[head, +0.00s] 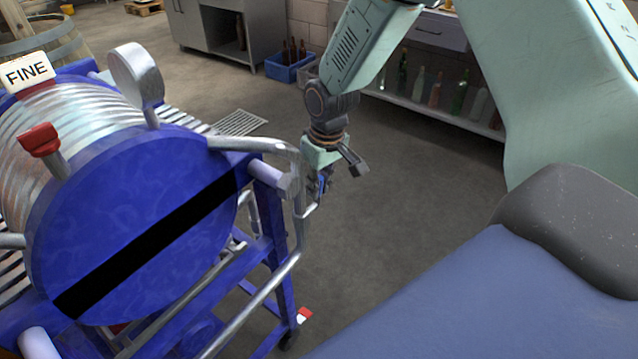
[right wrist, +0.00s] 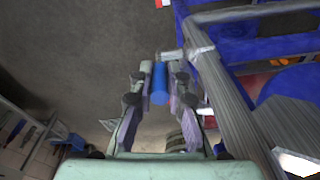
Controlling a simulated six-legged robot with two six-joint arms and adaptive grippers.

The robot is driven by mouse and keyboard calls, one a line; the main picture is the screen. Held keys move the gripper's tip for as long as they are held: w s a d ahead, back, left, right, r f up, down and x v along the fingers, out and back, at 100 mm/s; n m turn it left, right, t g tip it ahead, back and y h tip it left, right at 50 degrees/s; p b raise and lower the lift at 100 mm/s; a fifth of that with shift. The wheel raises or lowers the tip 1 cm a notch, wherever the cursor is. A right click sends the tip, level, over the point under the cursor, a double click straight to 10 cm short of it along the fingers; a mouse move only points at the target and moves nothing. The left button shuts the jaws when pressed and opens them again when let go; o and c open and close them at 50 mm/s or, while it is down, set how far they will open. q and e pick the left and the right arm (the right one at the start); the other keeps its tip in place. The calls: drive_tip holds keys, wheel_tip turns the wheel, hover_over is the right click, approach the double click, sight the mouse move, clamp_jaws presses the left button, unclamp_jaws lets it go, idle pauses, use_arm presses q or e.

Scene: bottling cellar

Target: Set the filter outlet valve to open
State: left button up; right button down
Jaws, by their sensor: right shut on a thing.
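The filter (head: 130,220) is a blue machine with ribbed plates at the left of the head view. A grey outlet pipe (head: 272,147) bends down along its right side. My right gripper (head: 320,186) is beside this pipe. In the right wrist view its fingers (right wrist: 158,88) are closed around a blue valve handle (right wrist: 159,82), beside the grey pipe (right wrist: 225,85). The handle also shows as a small blue patch in the head view (head: 322,185). The valve body is mostly hidden, and I cannot tell its setting. My left gripper is out of view.
A red handle (head: 40,140), a round gauge (head: 135,72) and a FINE sign (head: 27,72) are on the filter. A blue crate (head: 289,70) with bottles and a bottle shelf (head: 430,112) stand behind.

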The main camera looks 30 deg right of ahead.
drive_tip(key=c, duration=1.3)
unclamp_jaws()
